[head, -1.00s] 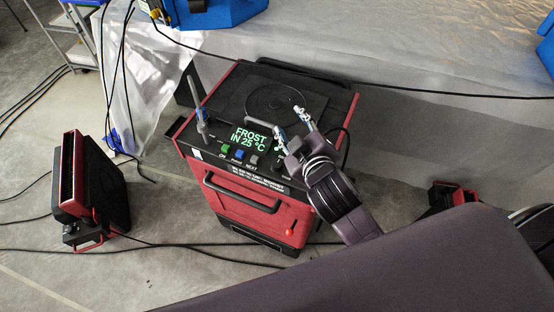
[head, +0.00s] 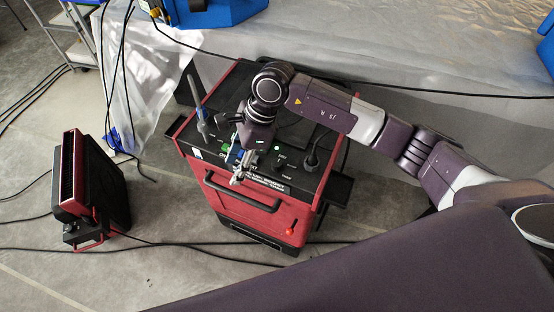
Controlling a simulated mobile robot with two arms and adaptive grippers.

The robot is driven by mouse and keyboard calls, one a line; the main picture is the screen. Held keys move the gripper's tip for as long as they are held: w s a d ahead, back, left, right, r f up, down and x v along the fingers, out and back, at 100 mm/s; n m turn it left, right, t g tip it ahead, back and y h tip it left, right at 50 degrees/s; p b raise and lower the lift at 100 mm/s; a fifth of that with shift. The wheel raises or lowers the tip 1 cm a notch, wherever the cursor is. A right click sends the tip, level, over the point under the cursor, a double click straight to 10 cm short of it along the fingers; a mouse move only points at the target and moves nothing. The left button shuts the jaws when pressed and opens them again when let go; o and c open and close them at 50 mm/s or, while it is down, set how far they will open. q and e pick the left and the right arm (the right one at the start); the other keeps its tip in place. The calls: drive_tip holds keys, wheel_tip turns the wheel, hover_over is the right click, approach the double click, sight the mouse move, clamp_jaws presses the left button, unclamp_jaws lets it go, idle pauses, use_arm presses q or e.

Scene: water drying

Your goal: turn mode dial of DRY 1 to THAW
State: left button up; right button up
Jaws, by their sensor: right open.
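A red and black machine (head: 258,211) stands upright on the floor at the picture's centre. I cannot read whether it is marked DRY 1. On its black top panel, a small dark dial (head: 279,161) sits right of my wrist, with small pale labels around it and a green light above. The labels are too small to read for sure. My right gripper (head: 239,169) is open and empty over the front edge of the panel, near the coloured buttons, left of the dial. My wrist hides the display. My left gripper is not in view.
A cable plugs into the panel at the right (head: 311,158). A grey-blue upright handle (head: 203,122) stands at its left. A smaller red and black unit (head: 88,184) stands at the left. Black cables cross the floor. Translucent plastic sheeting (head: 420,60) hangs behind.

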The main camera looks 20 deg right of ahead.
sight(277, 162)
drive_tip(key=w+d+h, duration=0.1)
drive_tip(key=d, duration=0.2)
drive_tip(key=w+d+h, duration=0.1)
drive_tip(key=d+h, duration=0.1)
drive_tip(key=d, duration=0.2)
drive_tip(key=w+d+h, duration=0.1)
drive_tip(key=d, duration=0.3)
drive_tip(key=shift+d+f+h, duration=0.2)
drive_tip(key=shift+d+h, duration=0.05)
drive_tip(key=shift+h, duration=0.15)
drive_tip(key=shift+d+f, duration=0.15)
drive_tip(key=shift+d, duration=0.2)
wheel_tip(277, 162, down, 6)
drive_tip(key=p, duration=0.2)
drive_tip(key=shift+p, duration=0.35)
drive_tip(key=shift+a+f, duration=0.1)
drive_tip(key=shift+f, duration=0.6)
clamp_jaws()
